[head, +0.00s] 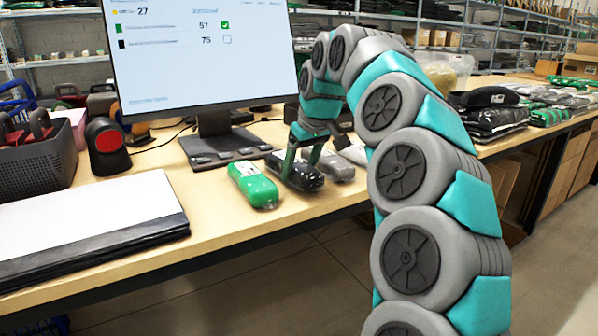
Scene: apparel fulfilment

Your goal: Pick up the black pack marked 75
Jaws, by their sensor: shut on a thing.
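A black pack (304,179) lies near the front edge of the wooden table. My gripper (303,165) reaches down over it with a green finger on either side and is shut on it. Any marking on the pack is too small to read. A green pack (252,184) lies just left of it, and a grey pack (336,166) lies just right. I cannot tell whether the black pack is clear of the table top. The monitor (200,50) lists 57 with a green tick and 75 with an empty box.
The monitor's stand base (225,147) is behind the packs. A white board with a black edge (90,222) lies at the left, near a dark basket (38,165) and a black-and-red scanner (106,145). Dark packs (492,115) are piled at the right.

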